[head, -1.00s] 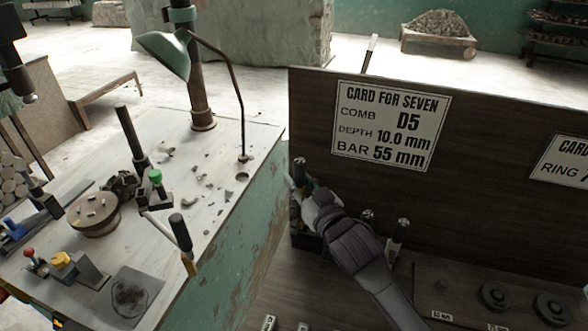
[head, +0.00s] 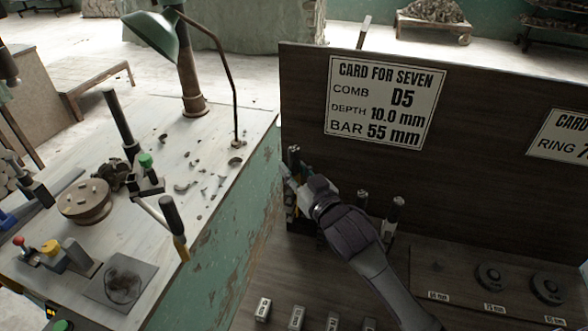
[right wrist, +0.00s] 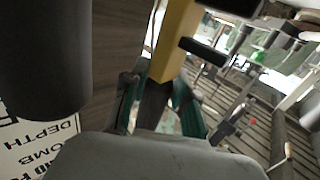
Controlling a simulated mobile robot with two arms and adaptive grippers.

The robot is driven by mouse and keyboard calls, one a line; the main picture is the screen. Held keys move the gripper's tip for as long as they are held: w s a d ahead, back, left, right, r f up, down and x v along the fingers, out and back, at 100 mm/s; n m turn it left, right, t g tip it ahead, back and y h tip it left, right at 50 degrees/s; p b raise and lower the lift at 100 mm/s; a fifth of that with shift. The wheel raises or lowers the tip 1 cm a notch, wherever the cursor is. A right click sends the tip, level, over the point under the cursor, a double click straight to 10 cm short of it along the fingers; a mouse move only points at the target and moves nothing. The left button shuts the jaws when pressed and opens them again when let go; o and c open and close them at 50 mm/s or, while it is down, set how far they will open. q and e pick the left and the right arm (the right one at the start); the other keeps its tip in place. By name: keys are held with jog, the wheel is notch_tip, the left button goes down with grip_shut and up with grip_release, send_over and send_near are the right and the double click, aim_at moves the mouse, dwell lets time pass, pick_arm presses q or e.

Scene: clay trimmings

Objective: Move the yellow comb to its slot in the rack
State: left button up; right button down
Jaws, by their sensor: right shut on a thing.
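My right gripper (head: 296,180) is at the left end of the rack, against the dark back board. The rack (head: 304,226) is a low dark holder with several dark-handled tools standing by it. In the right wrist view the two teal-padded fingers of my right gripper (right wrist: 160,108) are shut on the dark part of a yellow-bodied tool, the yellow comb (right wrist: 178,40). In the head view the gripper and wrist hide most of the comb and the near part of the rack. I cannot tell whether the comb touches a slot. My left gripper is not in view.
Dark round rings (head: 490,276) and small metal blocks (head: 297,318) lie on the dark bench. The pale table (head: 205,150) at left holds a green lamp (head: 152,36), a round wooden disc (head: 86,202) and scattered trimmings.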

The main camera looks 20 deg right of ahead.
aim_at(294, 194)
jog(key=shift+f+b, duration=0.75)
jog(key=shift+f, duration=0.1)
jog(key=shift+f+b, duration=1.95)
jog(key=shift+f, duration=0.95)
jog(key=c, duration=0.8)
grip_release()
jog(key=shift+f, duration=0.1)
notch_tip(294, 194, up, 10)
jog(key=shift+r, duration=0.1)
